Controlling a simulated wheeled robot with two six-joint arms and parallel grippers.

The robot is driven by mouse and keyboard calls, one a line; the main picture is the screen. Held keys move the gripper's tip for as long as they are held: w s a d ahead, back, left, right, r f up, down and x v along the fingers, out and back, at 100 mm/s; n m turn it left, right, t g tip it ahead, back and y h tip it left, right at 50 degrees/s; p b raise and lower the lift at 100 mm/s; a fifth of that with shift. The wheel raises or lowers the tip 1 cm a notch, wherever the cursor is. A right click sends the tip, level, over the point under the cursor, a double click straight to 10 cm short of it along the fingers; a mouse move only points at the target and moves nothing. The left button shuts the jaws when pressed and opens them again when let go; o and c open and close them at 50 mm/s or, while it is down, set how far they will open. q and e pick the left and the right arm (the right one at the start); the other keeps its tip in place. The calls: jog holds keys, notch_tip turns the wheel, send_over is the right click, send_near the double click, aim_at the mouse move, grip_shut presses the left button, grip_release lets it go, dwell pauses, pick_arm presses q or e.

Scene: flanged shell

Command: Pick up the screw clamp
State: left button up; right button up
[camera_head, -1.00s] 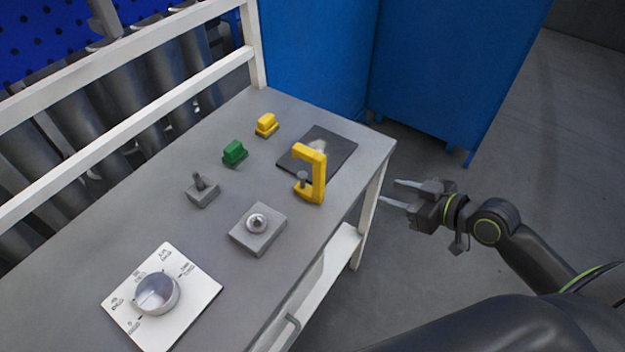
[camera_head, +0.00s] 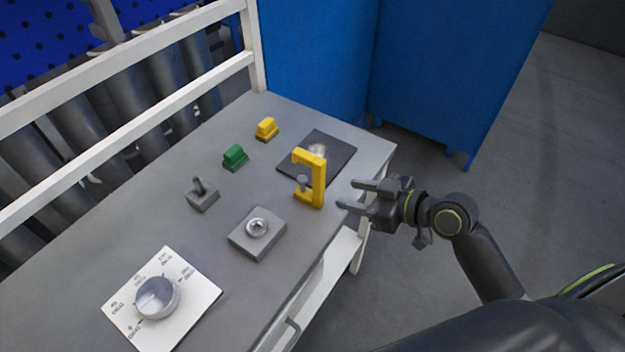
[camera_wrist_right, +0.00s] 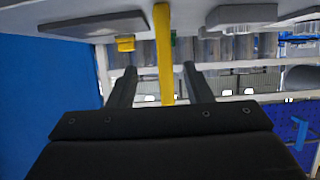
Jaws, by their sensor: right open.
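The yellow screw clamp (camera_head: 318,182) stands upright on the grey table, near its right edge, with a grey screw on its left side. My right gripper (camera_head: 352,196) is open and empty just to the right of the clamp, its fingers pointing at it. In the right wrist view the clamp (camera_wrist_right: 163,50) appears as a yellow bar between the two open fingers (camera_wrist_right: 160,82), beyond their tips or level with them; I cannot tell which. My left gripper is not in view.
Blue cabinets (camera_head: 440,70) stand behind.

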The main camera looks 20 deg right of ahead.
aim_at(323, 188)
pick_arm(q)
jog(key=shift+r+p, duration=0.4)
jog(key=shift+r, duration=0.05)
pick_arm(e)
jog(key=x, duration=0.5)
jog(key=shift+a, duration=0.1)
jog(key=shift+w+a+f+p, duration=0.1)
jog(key=shift+w+a+p, duration=0.25)
jog(key=shift+w+a, duration=0.05)
jog(key=p+x, duration=0.1)
jog(key=x, duration=0.2)
jog(key=shift+a, duration=0.25)
jog(key=shift+w+a+f, duration=0.2)
jog(key=shift+w+f, duration=0.05)
jog(key=shift+w, duration=0.05)
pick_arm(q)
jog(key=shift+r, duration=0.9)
pick_arm(e)
grip_shut()
